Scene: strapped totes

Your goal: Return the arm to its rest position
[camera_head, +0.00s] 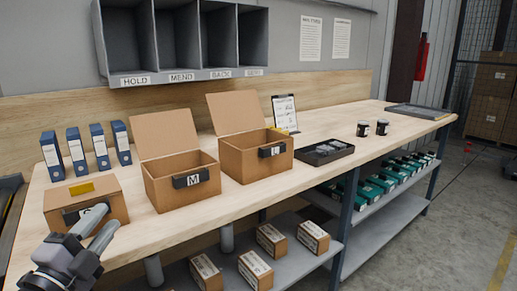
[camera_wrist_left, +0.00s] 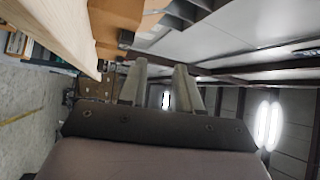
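My left gripper (camera_head: 106,218) comes in at the bottom left of the head view, in front of the closed cardboard box at the table's left end. Its two grey fingers stand apart with nothing between them. The left wrist view shows the same open, empty gripper (camera_wrist_left: 160,66), with the ceiling and lights beyond it. I cannot tell whether it touches the closed box (camera_head: 112,192). My right gripper is not in view.
The wooden workbench (camera_head: 345,170) carries two open cardboard boxes (camera_head: 165,195) (camera_head: 240,160), blue binders (camera_head: 77,150), a black tray (camera_head: 322,152) and two dark jars (camera_head: 363,129). Small cartons (camera_head: 255,268) lie on the shelf below. The bench's right part has free room.

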